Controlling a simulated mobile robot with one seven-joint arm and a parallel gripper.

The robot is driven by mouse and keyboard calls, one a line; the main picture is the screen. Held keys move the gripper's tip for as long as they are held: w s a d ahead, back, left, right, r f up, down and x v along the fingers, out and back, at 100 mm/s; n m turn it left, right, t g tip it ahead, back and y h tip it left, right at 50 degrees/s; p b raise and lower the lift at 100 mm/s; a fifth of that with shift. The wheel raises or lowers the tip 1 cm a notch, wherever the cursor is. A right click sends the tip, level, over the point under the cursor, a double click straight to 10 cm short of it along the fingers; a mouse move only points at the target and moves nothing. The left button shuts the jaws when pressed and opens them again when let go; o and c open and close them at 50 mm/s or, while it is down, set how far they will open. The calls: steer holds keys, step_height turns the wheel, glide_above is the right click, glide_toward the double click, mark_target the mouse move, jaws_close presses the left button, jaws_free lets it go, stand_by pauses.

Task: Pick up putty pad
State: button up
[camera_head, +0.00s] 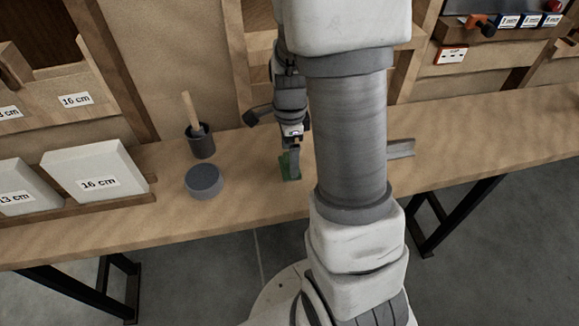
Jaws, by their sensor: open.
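A small green piece (284,163), possibly the putty pad, is on the wooden bench right under my gripper (291,154). A grey part stands against its right side, and I cannot tell whether that is a fingertip. My gripper points down, open, with its fingers small and hard to make out. I cannot tell whether they touch the green piece. A round dark grey puck (204,183) lies on the bench to the left, apart from my gripper. No label shows which thing is the pad.
A dark cup with a wooden handle (201,146) stands behind the puck. White blocks marked 16 cm (97,172) and 13 cm (22,188) stand at the left. A grey metal piece (401,149) lies right of my arm. The bench (480,135) is clear further right.

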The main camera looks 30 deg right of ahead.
step_height(320, 180, down, 3)
steer(key=shift+r, duration=0.2)
steer(key=c, duration=1.1)
steer(key=shift+r, duration=0.1)
steer(key=shift+c, duration=0.3)
steer(key=shift+r, duration=0.45)
steer(key=r, duration=0.2)
steer(key=r+p, duration=0.1)
steer(key=r, duration=0.1)
steer(key=shift+s+d+p, duration=0.1)
steer(key=shift+d+p, duration=0.1)
steer(key=shift+p, duration=0.1)
steer(key=s+d+r+p, duration=0.2)
steer(key=s+d+r, duration=0.4)
steer(key=s+d, duration=0.1)
steer(key=shift+s+d, duration=0.35)
steer(key=shift+d, duration=0.3)
